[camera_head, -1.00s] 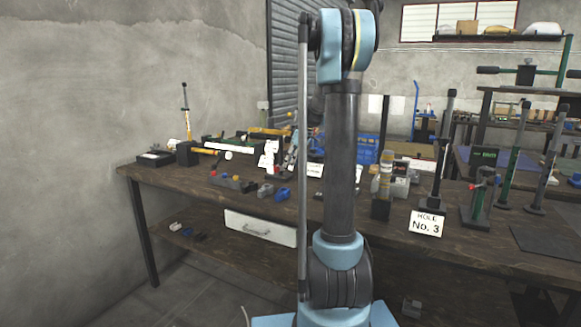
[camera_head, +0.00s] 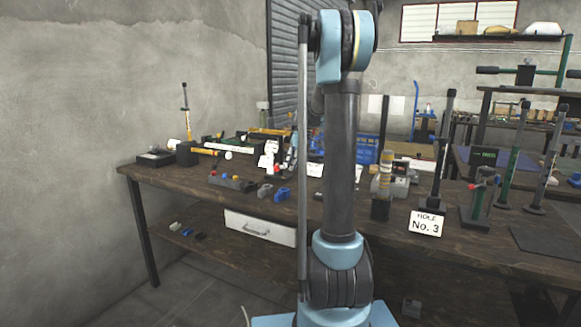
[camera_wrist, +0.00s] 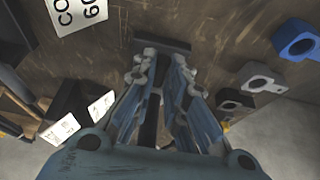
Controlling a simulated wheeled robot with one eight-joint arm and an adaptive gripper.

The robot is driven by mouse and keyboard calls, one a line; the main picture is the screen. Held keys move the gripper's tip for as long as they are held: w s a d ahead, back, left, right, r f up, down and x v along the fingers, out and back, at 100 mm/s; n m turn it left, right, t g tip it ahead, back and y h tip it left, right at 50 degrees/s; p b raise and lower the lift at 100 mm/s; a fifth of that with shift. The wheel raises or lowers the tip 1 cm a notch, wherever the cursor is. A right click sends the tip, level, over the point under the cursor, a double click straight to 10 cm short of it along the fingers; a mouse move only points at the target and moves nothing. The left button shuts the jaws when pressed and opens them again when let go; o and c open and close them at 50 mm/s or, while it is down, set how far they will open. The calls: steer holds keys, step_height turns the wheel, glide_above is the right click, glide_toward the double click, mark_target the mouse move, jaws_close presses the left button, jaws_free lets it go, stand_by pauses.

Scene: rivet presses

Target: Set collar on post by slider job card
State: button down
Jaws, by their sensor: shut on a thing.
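My gripper (camera_wrist: 163,62) points down at the brown bench in the wrist view. Its fingers are shut on a dark piece (camera_wrist: 162,44), mostly hidden by them; I cannot tell what it is. A blue collar (camera_wrist: 297,40), a grey collar (camera_wrist: 259,78) and a darker one (camera_wrist: 232,100) lie to the right of the fingers. The blue collar (camera_head: 283,194) and the grey collar (camera_head: 265,190) also show on the bench in the head view. A card reading "HOLE No. 3" (camera_head: 426,223) stands at the bench's front edge.
A white printed card (camera_wrist: 80,12) and two small cards (camera_wrist: 60,130) lie left of the fingers.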

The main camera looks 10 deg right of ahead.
steer(key=shift+w+r, duration=0.2)
steer(key=shift+r, duration=1.25)
steer(key=c, duration=1.7)
jaws_free()
steer(key=shift+o, duration=0.5)
steer(key=shift+a+f, duration=0.1)
steer(key=shift+a, duration=0.05)
steer(key=shift+s+r, duration=0.1)
steer(key=shift+r, duration=0.1)
steer(key=v, duration=1.1)
steer(key=shift+d+r, duration=0.2)
